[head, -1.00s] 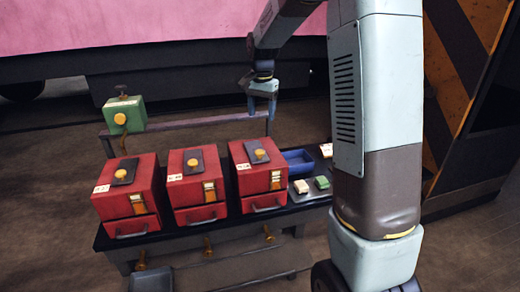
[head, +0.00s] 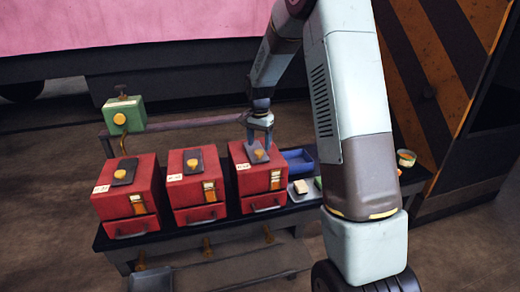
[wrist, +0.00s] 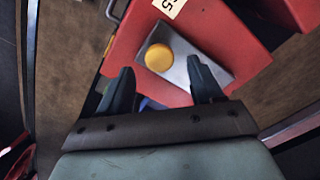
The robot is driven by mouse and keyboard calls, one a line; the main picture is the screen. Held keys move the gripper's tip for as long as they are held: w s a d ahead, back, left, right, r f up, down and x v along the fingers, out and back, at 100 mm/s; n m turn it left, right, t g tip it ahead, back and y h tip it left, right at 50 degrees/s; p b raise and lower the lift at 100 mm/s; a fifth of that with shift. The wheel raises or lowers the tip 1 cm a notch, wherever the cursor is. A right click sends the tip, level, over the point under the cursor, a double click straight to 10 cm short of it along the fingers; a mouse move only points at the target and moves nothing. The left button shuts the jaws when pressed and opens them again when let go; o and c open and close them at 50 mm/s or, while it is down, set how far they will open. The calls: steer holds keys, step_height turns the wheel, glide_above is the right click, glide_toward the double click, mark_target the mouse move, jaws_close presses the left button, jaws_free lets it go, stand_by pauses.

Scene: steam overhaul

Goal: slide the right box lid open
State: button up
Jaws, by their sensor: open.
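The right red box (head: 260,182) is the rightmost of three on the bench. Its top carries a dark grey lid plate (wrist: 212,62) with a round yellow knob (wrist: 158,57). In the head view the knob (head: 259,154) shows just below my gripper (head: 259,142). In the wrist view my gripper (wrist: 158,74) is open, with one finger on each side of the knob's near edge. The knob lies just beyond the fingertips, and nothing is between the jaws. I cannot tell how far the fingertips are above the lid plate. The lid plate appears to cover the box top's middle.
Two similar red boxes, the middle one (head: 196,187) and the left one (head: 127,195), stand to the left. A blue tray (head: 299,161) sits right of the right box. A green box (head: 124,115) stands behind on a post. A cup (head: 405,159) is at the far right.

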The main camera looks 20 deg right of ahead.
mark_target(259, 151)
steer(key=shift+f, duration=1.65)
steer(key=shift+c, duration=0.2)
jaws_close()
